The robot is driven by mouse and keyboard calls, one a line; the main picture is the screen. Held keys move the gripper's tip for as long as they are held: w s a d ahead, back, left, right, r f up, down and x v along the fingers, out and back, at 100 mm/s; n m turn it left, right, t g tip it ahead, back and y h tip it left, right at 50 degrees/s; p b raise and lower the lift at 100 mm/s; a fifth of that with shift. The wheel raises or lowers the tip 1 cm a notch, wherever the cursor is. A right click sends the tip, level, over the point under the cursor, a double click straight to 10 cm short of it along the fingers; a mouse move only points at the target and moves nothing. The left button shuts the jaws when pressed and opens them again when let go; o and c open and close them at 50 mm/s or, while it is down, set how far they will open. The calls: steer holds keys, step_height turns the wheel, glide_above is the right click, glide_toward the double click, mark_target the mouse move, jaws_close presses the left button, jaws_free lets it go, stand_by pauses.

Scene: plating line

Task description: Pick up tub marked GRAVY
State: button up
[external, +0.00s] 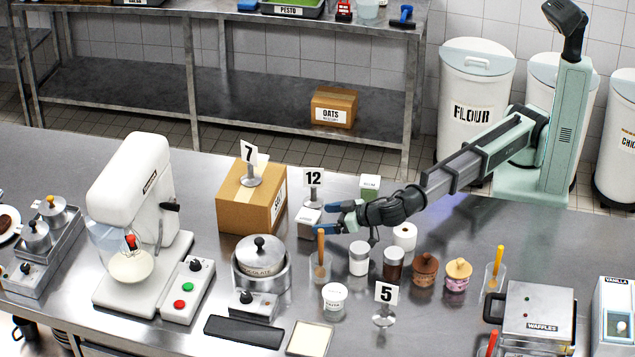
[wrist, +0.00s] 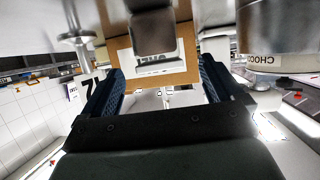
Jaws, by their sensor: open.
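A small pale grey square tub with a lid (external: 308,223) stands on the steel counter, just left of my gripper's fingertips. Any label on it is too small to read. My gripper (external: 326,219) is open, its blue fingers pointing left toward this tub. In the wrist view my gripper's fingers (wrist: 160,82) are apart, and a square grey thing (wrist: 153,32), apparently this tub, lies ahead between their lines. A round white lidded tub (external: 334,296) stands nearer the front; its label is not clearly legible. I cannot tell for certain which is marked GRAVY.
A cardboard box (external: 240,208) with sign 7 and a sign 12 (external: 314,178) stand close behind the tub. A chocolate pot (external: 261,262) is at front left. A cup with an orange-handled utensil (external: 320,268) and jars (external: 359,259) crowd below my gripper.

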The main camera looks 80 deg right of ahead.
mark_target(318, 219)
steer(key=shift+x, duration=3.05)
steer(key=c, duration=1.2)
